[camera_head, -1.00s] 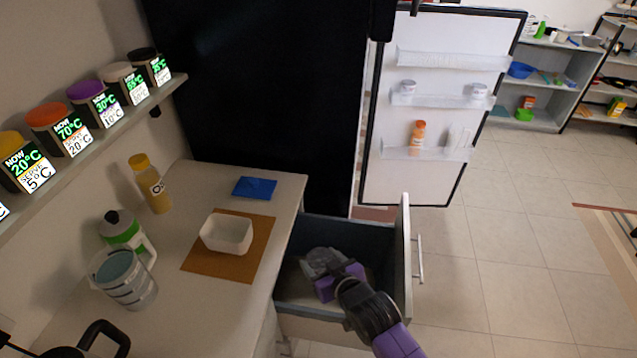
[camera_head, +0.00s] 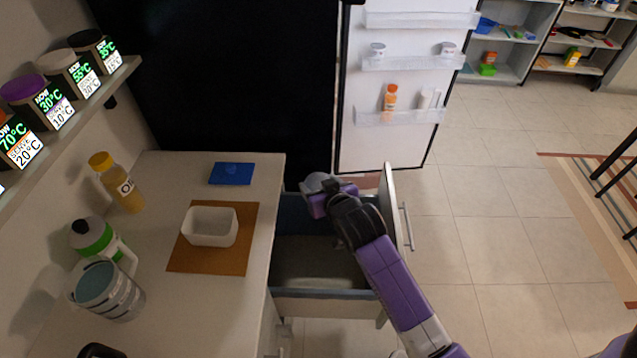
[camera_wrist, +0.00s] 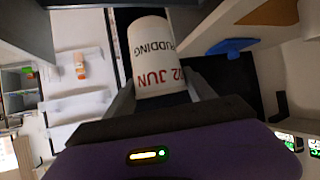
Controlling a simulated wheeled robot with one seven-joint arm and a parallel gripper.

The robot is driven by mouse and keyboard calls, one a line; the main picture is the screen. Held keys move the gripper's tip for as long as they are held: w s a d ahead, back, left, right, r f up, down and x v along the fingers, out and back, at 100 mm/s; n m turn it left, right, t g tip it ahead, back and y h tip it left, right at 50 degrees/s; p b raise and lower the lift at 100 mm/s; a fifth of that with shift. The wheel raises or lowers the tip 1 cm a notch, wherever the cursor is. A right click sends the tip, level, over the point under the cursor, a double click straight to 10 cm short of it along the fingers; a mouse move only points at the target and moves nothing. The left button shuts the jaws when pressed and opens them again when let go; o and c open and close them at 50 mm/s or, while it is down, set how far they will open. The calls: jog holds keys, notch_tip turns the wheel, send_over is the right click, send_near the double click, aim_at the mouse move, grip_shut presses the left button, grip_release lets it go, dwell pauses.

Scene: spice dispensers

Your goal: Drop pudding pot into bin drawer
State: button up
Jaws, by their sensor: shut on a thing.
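The pudding pot (camera_wrist: 152,55), a white cylinder printed "PUDDING" and "JUN", is between the two fingers of my gripper (camera_wrist: 160,100) in the wrist view. My gripper is shut on it. In the head view my gripper (camera_head: 318,184) is over the far end of the open bin drawer (camera_head: 322,262), near the dark cabinet; the pot itself cannot be made out there. The drawer is pulled out beside the counter, and its visible floor looks empty. My arm covers part of its right side.
The counter (camera_head: 150,295) at left holds a white bowl (camera_head: 209,226) on a brown mat, a blue item (camera_head: 231,174), a juice bottle (camera_head: 117,182), a green-white bottle (camera_head: 98,240) and a striped jug (camera_head: 108,290). The fridge door (camera_head: 392,145) stands open behind the drawer.

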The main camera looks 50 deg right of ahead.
notch_tip(320, 180, down, 2)
jog(key=shift+f+b, duration=0.15)
jog(key=shift+b, duration=0.5)
jog(key=o, duration=1.7)
jog(key=shift+c, duration=0.2)
jog(key=b+v, duration=0.1)
jog(key=v, duration=0.7)
